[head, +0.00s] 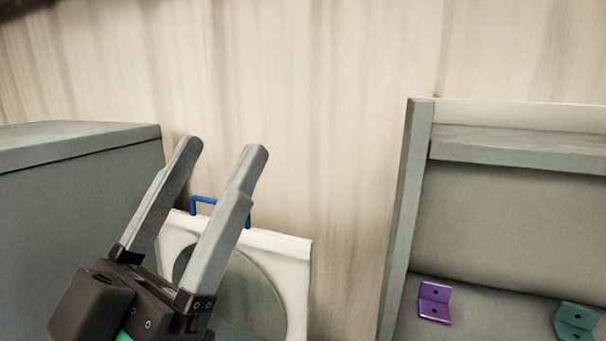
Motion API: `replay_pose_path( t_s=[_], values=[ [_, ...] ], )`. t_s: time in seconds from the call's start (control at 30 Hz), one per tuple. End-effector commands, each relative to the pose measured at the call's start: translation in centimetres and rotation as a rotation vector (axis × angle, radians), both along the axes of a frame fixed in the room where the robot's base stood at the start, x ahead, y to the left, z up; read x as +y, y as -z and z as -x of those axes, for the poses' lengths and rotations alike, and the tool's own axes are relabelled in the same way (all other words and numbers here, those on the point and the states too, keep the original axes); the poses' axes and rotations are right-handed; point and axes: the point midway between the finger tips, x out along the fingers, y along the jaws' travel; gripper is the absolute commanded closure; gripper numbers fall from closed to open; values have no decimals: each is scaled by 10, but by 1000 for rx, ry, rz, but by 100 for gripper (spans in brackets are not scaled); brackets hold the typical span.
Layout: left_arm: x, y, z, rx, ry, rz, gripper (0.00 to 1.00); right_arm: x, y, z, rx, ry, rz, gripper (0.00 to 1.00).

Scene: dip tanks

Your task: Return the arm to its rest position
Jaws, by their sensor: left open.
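My left gripper (222,163) is in the lower left of the head view. Its two long grey fingers are spread apart and point up, with nothing between them. It shows in front of a white panel (290,247) with a round grey-green area and a blue handle (205,200) at its top. The fingers and gripper body hide part of the panel and handle. I cannot tell whether the gripper touches them. My right gripper is not in view.
A grey box-like block (70,200) stands at the left. A grey open-fronted tank or shelf (392,220) stands at the right, with a purple bracket (434,301) and a teal bracket (575,321) in it. A streaked beige wall (330,80) is behind.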

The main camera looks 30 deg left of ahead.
Motion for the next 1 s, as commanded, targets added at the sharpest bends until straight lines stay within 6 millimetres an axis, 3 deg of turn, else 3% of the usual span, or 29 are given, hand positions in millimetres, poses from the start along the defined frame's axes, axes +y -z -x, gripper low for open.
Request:
replay_pose_path(
  t_s=[0.03,0.17,0.4,0.5,0.6,1.0],
  values=[
    [0,-24,0,-1,-1,0,26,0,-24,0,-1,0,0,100],
    [0,-79,0,-1,-2,-1,26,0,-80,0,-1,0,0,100],
    [0,-202,0,-2,-3,-1,26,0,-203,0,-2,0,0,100],
    [1,-234,0,-2,-4,0,26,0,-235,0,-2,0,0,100],
    [0,-246,0,-1,-4,-1,26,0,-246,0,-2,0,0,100],
    [1,-240,0,0,-4,-1,26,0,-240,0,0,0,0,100]
  ],
)
